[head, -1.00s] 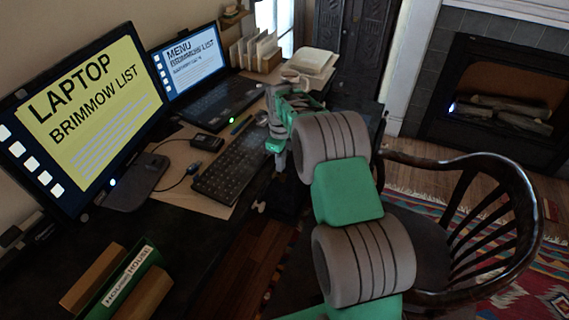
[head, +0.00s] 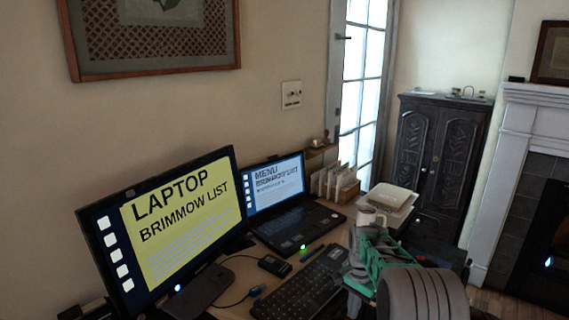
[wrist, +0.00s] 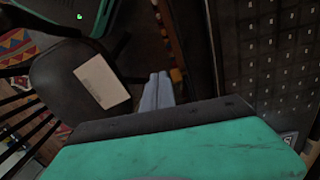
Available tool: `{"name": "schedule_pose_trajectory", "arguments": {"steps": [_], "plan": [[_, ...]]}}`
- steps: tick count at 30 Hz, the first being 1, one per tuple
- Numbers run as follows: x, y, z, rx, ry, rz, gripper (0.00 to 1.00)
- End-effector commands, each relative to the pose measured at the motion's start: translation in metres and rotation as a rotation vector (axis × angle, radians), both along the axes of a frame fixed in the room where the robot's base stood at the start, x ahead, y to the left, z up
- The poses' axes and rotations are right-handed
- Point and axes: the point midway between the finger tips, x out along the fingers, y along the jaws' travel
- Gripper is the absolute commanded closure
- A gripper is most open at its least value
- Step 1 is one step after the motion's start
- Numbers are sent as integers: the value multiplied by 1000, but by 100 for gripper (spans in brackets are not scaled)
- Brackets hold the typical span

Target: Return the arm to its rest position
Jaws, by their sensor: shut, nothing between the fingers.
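My gripper (wrist: 158,78) shows in the wrist view as two pale grey fingers pressed together, with nothing between them. It points down past the desk edge, between the chair and the keyboard. In the head view my green and grey arm stands at the lower right, in front of the desk. The gripper end is partly hidden there among the arm links, close to the keyboard (head: 300,285) and the white mug (head: 371,217).
A large monitor (head: 185,222) and a laptop (head: 300,222) stand on the desk.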

Motion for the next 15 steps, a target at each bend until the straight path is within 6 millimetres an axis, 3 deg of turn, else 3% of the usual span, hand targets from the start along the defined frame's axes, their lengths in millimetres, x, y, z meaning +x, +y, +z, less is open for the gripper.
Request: {"name": "schedule_pose_trajectory", "arguments": {"steps": [1, 2, 5, 8, 12, 15], "plan": [[-33, 3, -20, 18, 46, 173, 100], [-52, 5, -25, 31, 60, 286, 100], [-115, 13, -16, 62, 78, 575, 100], [-178, 23, 11, 71, 72, 743, 100], [-256, 37, 56, 43, 25, 782, 100], [-287, 45, 91, 4, -51, 803, 100]]}}
